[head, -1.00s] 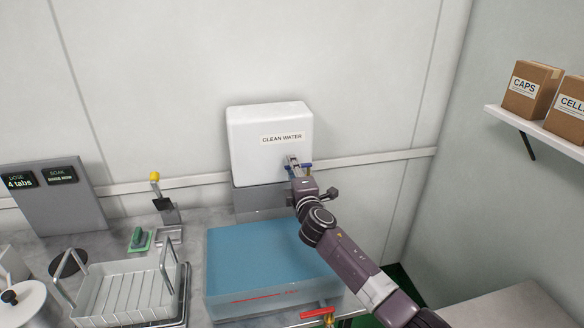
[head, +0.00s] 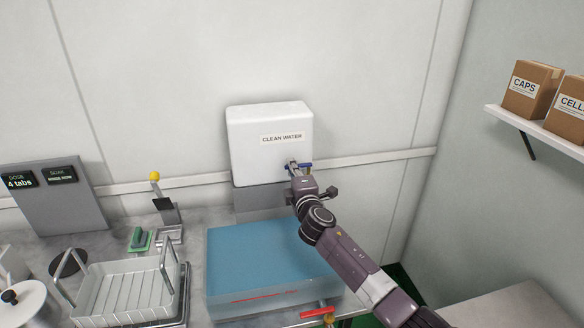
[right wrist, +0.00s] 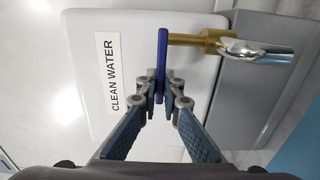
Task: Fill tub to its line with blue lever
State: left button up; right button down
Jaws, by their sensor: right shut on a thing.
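The blue lever (head: 304,165) is on the front of the white clean water tank (head: 262,120). In the right wrist view the lever (right wrist: 162,45) lies crosswise to the brass tap (right wrist: 205,40), which ends in a silver spout (right wrist: 258,52). My right gripper (right wrist: 160,88) is shut on the lever; in the head view its fingertips (head: 293,165) are at the tank front. The tub (head: 225,306) below holds blue water and has a red line (head: 262,297) on its front wall. I cannot tell the water's exact level against the line. No stream shows. My left gripper is out of view.
A red lever (head: 318,311) is at the tub's lower front. Left of the tub are a white basket (head: 125,300), a yellow-knobbed device (head: 158,195) and a grey display panel (head: 65,205). A shelf (head: 525,122) with boxes is on the right wall.

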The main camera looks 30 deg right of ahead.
aim_at(288, 169)
jog(key=shift+s+d, duration=0.1)
jog(key=shift+s+d+f+n+g+y+b, duration=0.1)
jog(key=shift+s+n+g+y+b, duration=0.35)
jog(key=shift+n+y, duration=1.4)
jog(key=shift+s+d+r+n+g+y+b, duration=0.1)
jog(key=shift+s+n+y+b, duration=0.2)
jog(key=shift+s+n+y, duration=1.45)
jog(key=shift+w+d+f+n+g+y+b, duration=0.1)
jog(key=shift+w+n+g+y+b, duration=0.4)
jog(key=shift+y, duration=2.5)
jog(key=shift+s+t, duration=0.2)
jog(key=shift+t, duration=0.05)
jog(key=shift+a, duration=0.1)
jog(key=c, duration=2.1)
grip_release()
